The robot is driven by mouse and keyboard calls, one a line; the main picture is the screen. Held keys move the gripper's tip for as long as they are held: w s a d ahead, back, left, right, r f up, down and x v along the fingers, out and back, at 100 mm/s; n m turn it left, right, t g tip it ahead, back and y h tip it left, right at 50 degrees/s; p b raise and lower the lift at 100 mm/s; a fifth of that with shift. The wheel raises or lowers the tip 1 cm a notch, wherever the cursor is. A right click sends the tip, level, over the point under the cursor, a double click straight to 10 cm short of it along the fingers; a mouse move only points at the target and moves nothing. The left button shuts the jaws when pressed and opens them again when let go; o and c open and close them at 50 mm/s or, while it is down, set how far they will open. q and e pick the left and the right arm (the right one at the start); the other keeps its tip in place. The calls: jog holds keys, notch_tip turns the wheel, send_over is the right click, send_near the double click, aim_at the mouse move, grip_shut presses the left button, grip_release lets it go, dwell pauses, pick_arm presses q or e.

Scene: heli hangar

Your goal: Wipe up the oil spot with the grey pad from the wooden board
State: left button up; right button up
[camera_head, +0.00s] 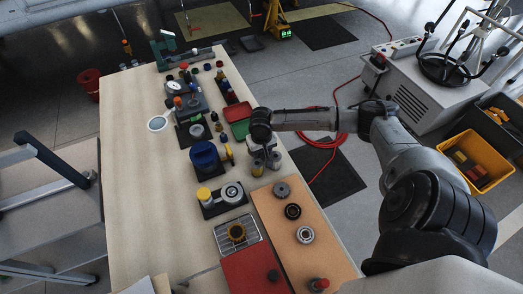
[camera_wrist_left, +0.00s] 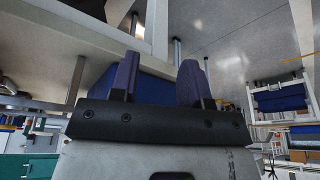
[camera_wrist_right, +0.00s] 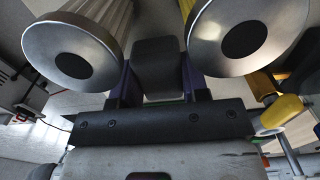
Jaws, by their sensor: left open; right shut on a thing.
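My right gripper (camera_head: 266,152) is over the right edge of the long table, beside two short yellowish cylinders (camera_head: 257,168). In the right wrist view it is shut on a dark grey block (camera_wrist_right: 160,68), which looks like the grey pad. The metal-ended cylinders (camera_wrist_right: 70,55) flank the block on both sides. The wooden board (camera_head: 282,225) lies at the table's near right, with several round parts on it. I cannot make out the oil spot. My left gripper (camera_wrist_left: 158,82) shows only in its wrist view, open and empty, away from the table items.
A blue container (camera_head: 205,156), a gauge stand (camera_head: 177,87) and small trays (camera_head: 240,129) crowd the table's right side. The table's left half (camera_head: 135,190) is mostly clear.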

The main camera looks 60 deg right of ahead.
jog(key=shift+f, duration=0.55)
jog(key=shift+w+d+r+p, duration=0.1)
jog(key=shift+w+d+p, duration=0.2)
jog(key=shift+w+d, duration=0.85)
jog(key=shift+w, duration=0.35)
jog(key=shift+w+d, duration=0.9)
jog(key=shift+w, duration=0.3)
jog(key=shift+w+d, duration=0.15)
